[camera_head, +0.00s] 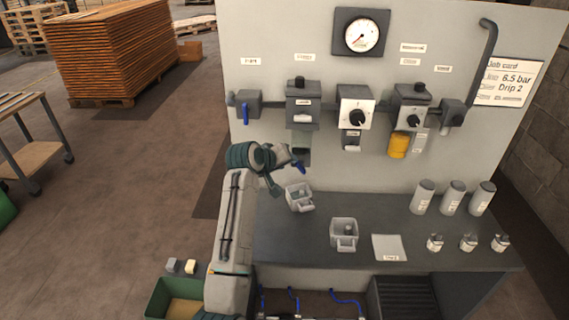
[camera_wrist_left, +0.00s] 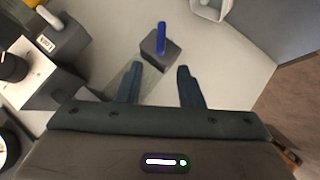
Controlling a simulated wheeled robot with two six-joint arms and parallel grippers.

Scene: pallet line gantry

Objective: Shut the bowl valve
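The bowl valve is a dark block (camera_wrist_left: 161,49) with a blue lever (camera_wrist_left: 162,33) standing up from it in the left wrist view. In the head view the blue lever (camera_head: 300,167) shows just below the left filter unit (camera_head: 303,104), partly hidden by my left gripper. My left gripper (camera_wrist_left: 160,86) is open, its two fingers apart with nothing between them. The valve lies beyond the fingertips, in line with the gap. In the head view this gripper (camera_head: 288,170) is in front of the panel. My right gripper is not in view.
Another blue lever (camera_head: 245,110) is on the panel's left end. A regulator knob (camera_head: 357,117) and a yellow bowl (camera_head: 398,145) are to the right.

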